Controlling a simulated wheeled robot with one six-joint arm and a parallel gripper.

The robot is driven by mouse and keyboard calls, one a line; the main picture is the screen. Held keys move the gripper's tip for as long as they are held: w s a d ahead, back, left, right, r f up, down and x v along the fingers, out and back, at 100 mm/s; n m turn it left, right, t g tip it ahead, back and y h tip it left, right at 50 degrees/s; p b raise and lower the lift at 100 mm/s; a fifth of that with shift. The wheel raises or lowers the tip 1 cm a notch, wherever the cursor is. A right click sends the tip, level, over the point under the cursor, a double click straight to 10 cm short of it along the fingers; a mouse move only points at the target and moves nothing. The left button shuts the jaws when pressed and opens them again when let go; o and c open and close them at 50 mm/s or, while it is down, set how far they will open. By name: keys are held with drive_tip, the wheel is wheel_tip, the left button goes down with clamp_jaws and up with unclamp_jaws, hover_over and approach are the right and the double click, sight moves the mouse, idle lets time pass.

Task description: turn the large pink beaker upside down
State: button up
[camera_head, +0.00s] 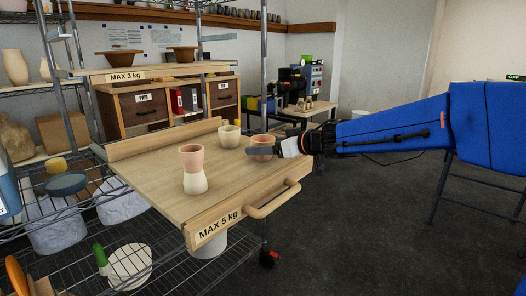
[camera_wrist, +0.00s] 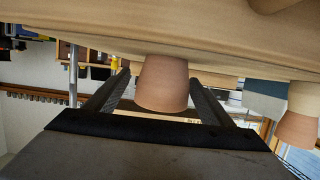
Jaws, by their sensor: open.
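A pink beaker (camera_head: 262,142) stands upright near the right end of the tray board, partly hidden behind my gripper (camera_head: 284,148). In the wrist view, which is upside down, this beaker (camera_wrist: 162,85) lies between the two dark fingers of my open gripper (camera_wrist: 158,80), with a gap on both sides. A second pink beaker (camera_head: 191,157) stands mouth up on an upturned cream beaker (camera_head: 195,182), nearer the front left; this stack also shows at the right of the wrist view. I cannot tell for certain which pink beaker is the large one.
A pale cream beaker (camera_head: 229,137) stands just left of the gripped-around one. The wooden board (camera_head: 150,177) has a raised back edge and a front handle (camera_head: 273,200). Wire shelves with pots stand at left.

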drive_tip(key=x, duration=0.4)
drive_tip(key=shift+w+a+f, duration=0.1)
drive_tip(key=shift+a, duration=0.35)
drive_tip(key=c, duration=1.2)
